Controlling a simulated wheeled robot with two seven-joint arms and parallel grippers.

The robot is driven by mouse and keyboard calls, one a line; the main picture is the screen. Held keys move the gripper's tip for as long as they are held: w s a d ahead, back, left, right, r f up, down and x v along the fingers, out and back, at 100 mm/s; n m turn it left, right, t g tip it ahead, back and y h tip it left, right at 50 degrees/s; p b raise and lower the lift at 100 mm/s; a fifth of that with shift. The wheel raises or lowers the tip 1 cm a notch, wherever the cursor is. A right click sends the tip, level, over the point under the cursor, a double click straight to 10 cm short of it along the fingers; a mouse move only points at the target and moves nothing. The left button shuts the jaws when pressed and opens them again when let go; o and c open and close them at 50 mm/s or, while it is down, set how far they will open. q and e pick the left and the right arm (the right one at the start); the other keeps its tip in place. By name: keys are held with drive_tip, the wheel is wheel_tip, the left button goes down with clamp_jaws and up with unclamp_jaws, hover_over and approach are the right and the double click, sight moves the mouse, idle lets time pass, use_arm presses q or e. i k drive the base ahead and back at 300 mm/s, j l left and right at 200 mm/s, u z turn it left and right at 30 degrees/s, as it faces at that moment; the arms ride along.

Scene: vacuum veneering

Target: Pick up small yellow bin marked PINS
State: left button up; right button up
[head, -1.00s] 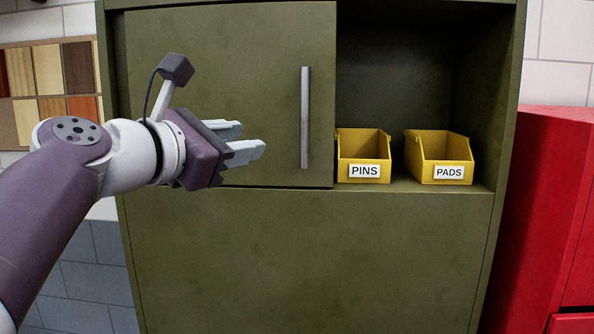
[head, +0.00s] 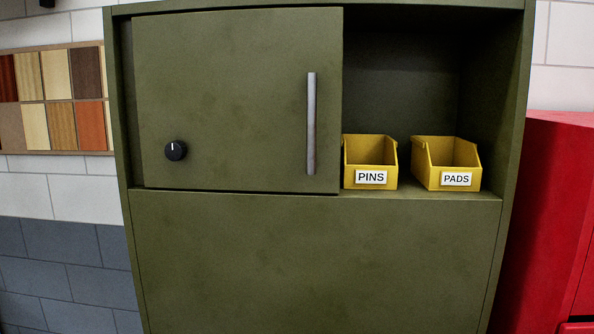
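The small yellow bin marked PINS (head: 370,155) stands upright on the shelf of the green cabinet (head: 310,260), in its open right-hand bay. Its white label faces me. Its left side is right at the edge of the sliding door (head: 230,100). A second yellow bin, marked PADS (head: 446,162), stands to its right with a small gap between them. Neither of my grippers shows in the head view now.
The door has a vertical grey handle (head: 311,123) and a black knob (head: 175,151). A red cabinet (head: 555,210) stands at the right. A board of wood samples (head: 60,101) hangs on the wall at the left. The space above the bins is empty.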

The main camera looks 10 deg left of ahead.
sight(369, 161)
drive_tip(key=l+z, duration=0.1)
drive_tip(key=z, duration=0.4)
drive_tip(key=l+z, duration=0.1)
drive_tip(key=z, duration=0.4)
drive_tip(key=i+l+z, duration=0.95)
drive_tip(key=i, duration=0.25)
drive_tip(key=i+l, duration=0.25)
drive_tip(key=i, duration=0.15)
drive_tip(key=k+u, duration=0.4)
drive_tip(key=k+j+u, duration=0.2)
drive_tip(key=u, duration=0.15)
drive_tip(key=l+u, duration=0.2)
drive_tip(key=u, duration=0.25)
drive_tip(key=l+u, duration=0.15)
drive_tip(key=u, duration=0.3)
drive_tip(key=l+u, duration=0.15)
drive_tip(key=u, duration=0.3)
drive_tip(key=k+l+u, duration=0.15)
drive_tip(key=u, duration=0.3)
drive_tip(key=l+u, duration=0.15)
drive_tip(key=u, duration=0.35)
drive_tip(key=k+j, duration=0.05)
